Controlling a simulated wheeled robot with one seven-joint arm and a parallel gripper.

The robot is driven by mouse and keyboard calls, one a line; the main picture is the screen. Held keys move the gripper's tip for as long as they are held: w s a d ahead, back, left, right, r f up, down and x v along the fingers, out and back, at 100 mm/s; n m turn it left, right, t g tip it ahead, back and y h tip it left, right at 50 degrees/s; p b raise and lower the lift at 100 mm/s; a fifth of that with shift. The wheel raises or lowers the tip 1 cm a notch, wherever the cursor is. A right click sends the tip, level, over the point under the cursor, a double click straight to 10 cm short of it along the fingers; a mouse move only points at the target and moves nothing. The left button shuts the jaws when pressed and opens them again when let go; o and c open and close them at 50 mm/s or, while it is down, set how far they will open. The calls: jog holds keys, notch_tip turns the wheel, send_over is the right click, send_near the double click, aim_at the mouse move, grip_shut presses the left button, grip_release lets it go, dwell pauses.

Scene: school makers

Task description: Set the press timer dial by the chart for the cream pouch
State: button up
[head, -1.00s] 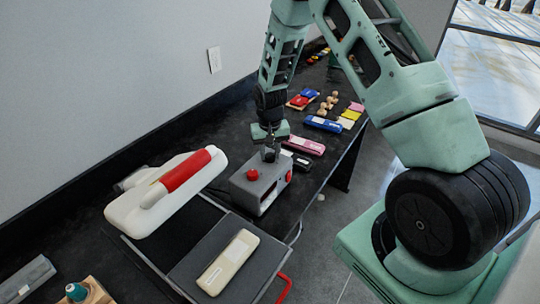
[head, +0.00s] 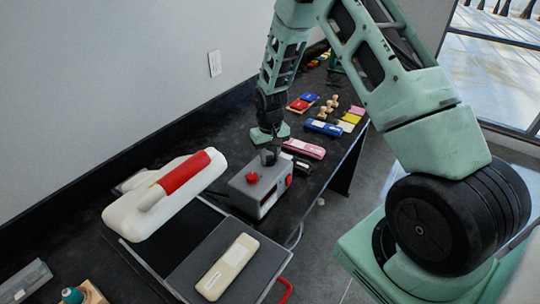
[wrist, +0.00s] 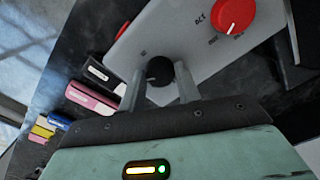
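The cream pouch (head: 228,266) lies on the dark flat plate of the press, with a pale label on it. The grey control box (head: 240,190) stands beyond it, with a red knob (head: 252,177) on top. The wrist view shows this red knob (wrist: 235,15) with small lettering around it, and a small black dial (wrist: 160,71) beside it. My gripper (wrist: 159,75) points down at the box, with one finger on each side of the black dial, seemingly touching it. The dial's pointer and scale are hard to read. No readable chart shows.
The white press lid with a red handle (head: 184,172) stands left of the box. Black, pink (head: 304,149) and blue (head: 324,127) pouches lie beyond it. Coloured swatches and wooden pieces are further back. The table's edge runs along the right.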

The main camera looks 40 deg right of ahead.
aim_at(270, 158)
jog(key=o, duration=0.3)
jog(key=shift+o, duration=0.2)
jog(key=shift+r, duration=0.1)
notch_tip(270, 158, up, 17)
jog(key=b, duration=0.3)
jog(key=shift+r, duration=0.15)
jog(key=s+a+n+t, duration=0.1)
jog(key=s+a, duration=0.3)
jog(key=s, duration=0.5)
jog(key=s+a+n+t, duration=0.15)
jog(key=s+a, duration=0.25)
jog(key=s, duration=0.5)
jog(key=s+a+n+g, duration=0.1)
jog(key=s+a+n, duration=0.2)
jog(key=s+a, duration=0.3)
jog(key=s+a+r+n+g, duration=0.1)
jog(key=s+a+n, duration=0.3)
jog(key=a, duration=0.7)
jog(key=s, duration=0.2)
jog(key=shift+s+a+r+y, duration=0.2)
jog(key=shift+s+r+y, duration=0.1)
jog(key=shift+s, duration=0.1)
